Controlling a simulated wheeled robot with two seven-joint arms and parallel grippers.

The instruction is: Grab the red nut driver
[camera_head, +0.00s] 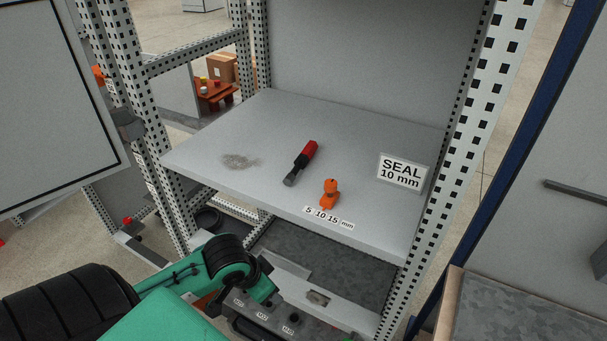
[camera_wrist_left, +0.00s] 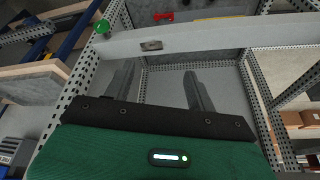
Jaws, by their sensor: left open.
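The red nut driver (camera_head: 301,162) lies on the grey cabinet shelf (camera_head: 215,125), with its red handle towards the back right and its dark shaft towards the front left. My left arm comes in from the lower left, in front of and below the shelf edge. My left gripper (camera_wrist_left: 160,70) shows in the left wrist view with its two fingers apart and nothing between them. The nut driver is well away from my arm. I cannot identify it in the left wrist view. My right gripper is not in view.
A grey knobbed box (camera_head: 265,312) sits below.

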